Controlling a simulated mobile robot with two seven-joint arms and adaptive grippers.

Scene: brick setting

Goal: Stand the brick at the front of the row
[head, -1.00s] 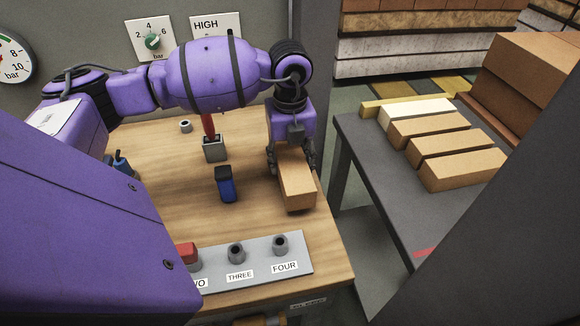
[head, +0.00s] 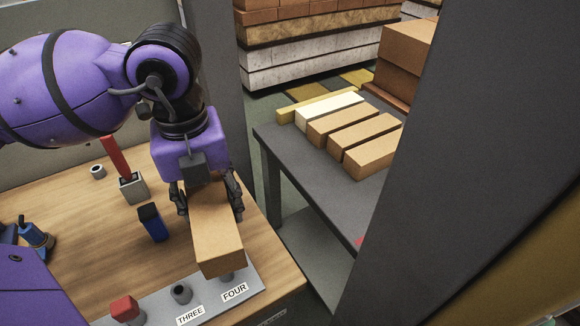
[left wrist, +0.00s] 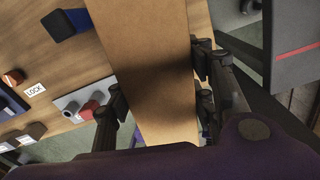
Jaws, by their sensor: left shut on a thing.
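My left gripper (head: 208,195) is shut on a long tan brick (head: 218,245), with one finger on each side of it. The brick points toward the camera above the wooden bench and hides part of the post labelled FOUR. In the left wrist view the same brick (left wrist: 148,60) runs up between the fingers. The row stands to the right on a dark table (head: 305,205): a cream brick (head: 328,113) at the back, then three tan bricks, the nearest one (head: 372,157) at the front. My right gripper is not in view.
The wooden bench (head: 75,235) carries a red-handled lever (head: 118,160), a blue block (head: 153,222) and a grey labelled panel (head: 207,312). A gap separates bench and table. Bare tabletop with a red mark (head: 360,241) lies before the row. A dark upright surface (head: 440,190) blocks the right.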

